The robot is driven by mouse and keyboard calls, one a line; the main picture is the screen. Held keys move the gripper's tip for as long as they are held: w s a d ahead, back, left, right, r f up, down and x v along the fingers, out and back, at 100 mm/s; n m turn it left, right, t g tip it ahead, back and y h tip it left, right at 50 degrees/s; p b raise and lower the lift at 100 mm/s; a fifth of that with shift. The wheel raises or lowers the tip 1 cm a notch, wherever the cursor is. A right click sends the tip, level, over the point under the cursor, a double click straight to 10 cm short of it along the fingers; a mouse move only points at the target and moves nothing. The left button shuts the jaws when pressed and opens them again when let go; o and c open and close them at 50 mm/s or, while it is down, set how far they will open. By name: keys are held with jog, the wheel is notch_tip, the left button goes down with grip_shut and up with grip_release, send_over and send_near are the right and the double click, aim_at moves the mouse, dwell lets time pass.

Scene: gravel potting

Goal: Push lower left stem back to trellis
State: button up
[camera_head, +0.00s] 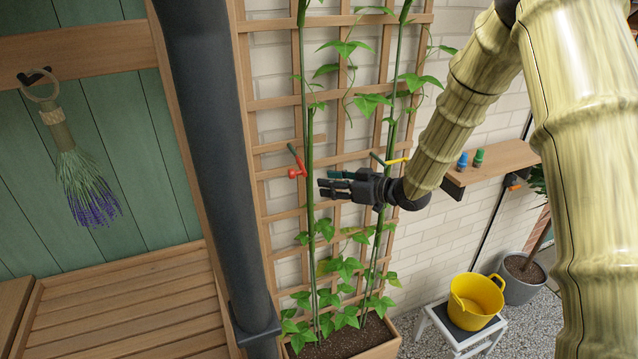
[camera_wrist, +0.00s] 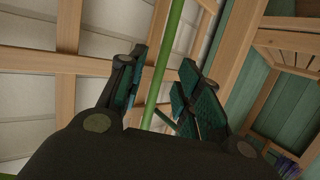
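The wooden trellis (camera_head: 278,103) stands against a white brick wall, with a left stem (camera_head: 309,130) and a right stem (camera_head: 393,122) rising in front of it. My gripper (camera_head: 325,188) is at mid-height by the left stem, its fingers pointing left. In the wrist view my gripper (camera_wrist: 163,75) has its fingers apart, and a green stem (camera_wrist: 163,65) runs between them in the picture. Whether the fingers touch it cannot be told. A red clip (camera_head: 296,173) with a short green piece sits just left of the left stem. A yellow clip (camera_head: 397,161) is by the right stem.
A wooden planter (camera_head: 376,350) holds the leafy stem bases. A wall shelf (camera_head: 490,165) carries blue and green small items. A yellow bucket (camera_head: 475,302) stands on a stool at right. A slatted bench (camera_head: 130,305) and hanging lavender (camera_head: 85,180) are at left.

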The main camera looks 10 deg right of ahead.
jog(key=v, duration=0.4)
jog(key=shift+s+d, duration=0.1)
jog(key=shift+d, duration=0.15)
jog(key=s+f+m+g+h+b, duration=0.1)
jog(key=s+f+m+h, duration=0.1)
jog(key=s+f, duration=0.65)
jog(key=s+f+m+g+h+b, duration=0.1)
jog(key=s+f+m+h+b, duration=0.15)
jog(key=f, duration=1.05)
jog(key=s+f+m+g+h+b, duration=0.1)
jog(key=s+f+m+h, duration=0.1)
jog(key=s+f, duration=0.65)
jog(key=s+d+f+m+g+h+b, duration=0.1)
jog(key=s+f+g, duration=0.1)
jog(key=s+f, duration=0.4)
jog(key=s+d+f+m+g+h+b, duration=0.1)
jog(key=s+f, duration=0.5)
jog(key=s, duration=0.7)
jog(key=s+d+f+m+g+h+b, duration=0.1)
jog(key=s+f+g, duration=0.3)
jog(key=s, duration=0.6)
notch_tip(320, 180, down, 2)
jog(key=shift+d+f+h, duration=0.1)
jog(key=shift+d+h, duration=0.15)
jog(key=shift+h, duration=0.5)
jog(key=shift+w, duration=0.1)
jog(key=shift+c, duration=0.3)
